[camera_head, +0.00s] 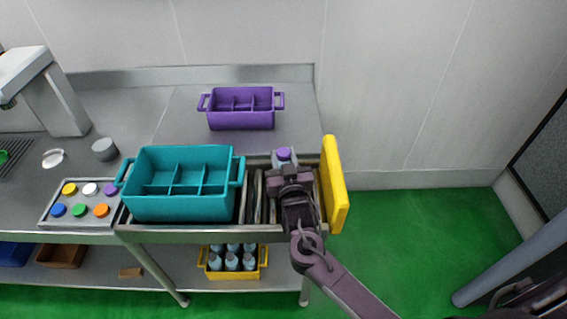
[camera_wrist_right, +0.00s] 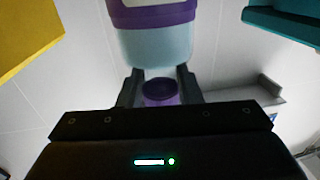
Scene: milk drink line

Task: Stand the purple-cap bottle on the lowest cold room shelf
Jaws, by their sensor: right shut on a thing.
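The purple-cap bottle (camera_head: 284,156) has a pale blue body and a purple cap. My right gripper (camera_head: 288,172) is shut on it above the right part of the bench, between the teal crate and a yellow panel. In the right wrist view the pale blue bottle body (camera_wrist_right: 155,46) with a purple band fills the top, and a purple part (camera_wrist_right: 160,92) shows between the fingers of the gripper (camera_wrist_right: 160,85). Much of the bottle is hidden by the gripper in the head view. My left gripper is not in view. No cold room shelf can be made out.
A teal crate (camera_head: 180,208) stands left of the gripper and the yellow panel (camera_head: 335,185) right of it. A purple crate (camera_head: 241,121) stands behind. A yellow crate (camera_head: 234,275) of bottles is on the lower shelf. The green floor (camera_head: 420,235) at right is clear.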

